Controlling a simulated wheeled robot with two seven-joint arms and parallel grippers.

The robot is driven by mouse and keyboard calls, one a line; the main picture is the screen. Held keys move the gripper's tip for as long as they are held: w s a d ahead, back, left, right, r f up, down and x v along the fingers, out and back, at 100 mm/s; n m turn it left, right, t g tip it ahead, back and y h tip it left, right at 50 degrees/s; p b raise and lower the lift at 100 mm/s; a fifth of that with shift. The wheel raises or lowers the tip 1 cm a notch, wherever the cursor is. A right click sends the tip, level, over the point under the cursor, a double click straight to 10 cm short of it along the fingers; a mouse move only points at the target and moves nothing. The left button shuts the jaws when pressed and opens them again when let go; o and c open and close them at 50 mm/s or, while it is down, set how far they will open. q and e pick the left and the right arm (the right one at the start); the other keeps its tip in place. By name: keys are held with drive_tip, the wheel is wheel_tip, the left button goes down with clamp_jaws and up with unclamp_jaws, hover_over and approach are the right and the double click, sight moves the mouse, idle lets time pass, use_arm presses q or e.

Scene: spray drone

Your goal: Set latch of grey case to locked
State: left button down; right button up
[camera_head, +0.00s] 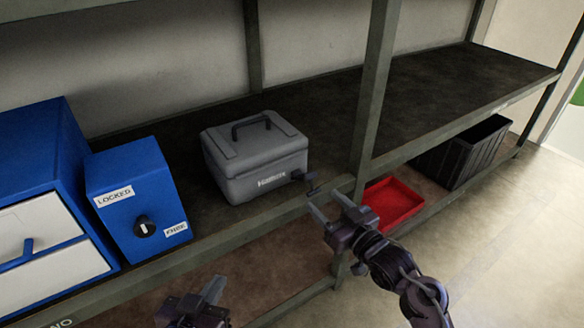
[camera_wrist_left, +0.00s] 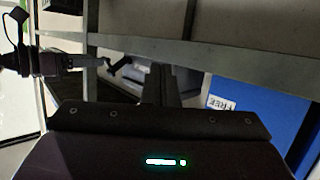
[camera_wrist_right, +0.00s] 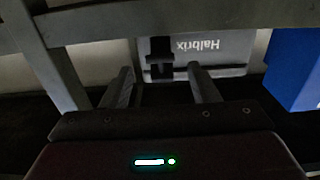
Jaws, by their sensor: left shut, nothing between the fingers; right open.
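The grey case (camera_head: 250,168) stands on the shelf with its dark handle on top and its lettered front facing me. A dark latch (camera_head: 305,180) sticks out from the right end of its front. My right gripper (camera_head: 326,202) is open, just in front of the latch and apart from it as far as I can see. In the right wrist view the case (camera_wrist_right: 220,50) appears upside down, with the dark latch (camera_wrist_right: 160,58) between and beyond the open fingers. My left gripper (camera_head: 214,290) is shut and empty, low in front of the shelf. Its fingers also show closed in the left wrist view (camera_wrist_left: 158,80).
A blue box (camera_head: 135,190) with a black knob (camera_head: 144,227) and labels stands left of the case, beside a larger blue cabinet (camera_head: 35,150). A shelf post (camera_head: 375,90) rises right of the case. A red tray (camera_head: 393,203) and dark crate (camera_head: 465,150) sit lower right.

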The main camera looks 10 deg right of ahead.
sight(315, 193)
drive_tip(key=b+x, duration=0.1)
drive_tip(key=x, duration=0.6)
drive_tip(key=shift+b, duration=0.4)
use_arm(q)
wheel_tip(315, 193, up, 13)
drive_tip(key=w+t+h, duration=0.1)
drive_tip(key=t+h, duration=0.1)
drive_tip(key=t, duration=0.4)
drive_tip(key=shift+w+a+r+t+h, duration=0.2)
drive_tip(key=shift+w+t+h, duration=0.1)
drive_tip(key=shift+w+t, duration=0.1)
use_arm(e)
drive_tip(key=shift+w+a, duration=0.1)
drive_tip(key=shift+w, duration=0.1)
clamp_jaws()
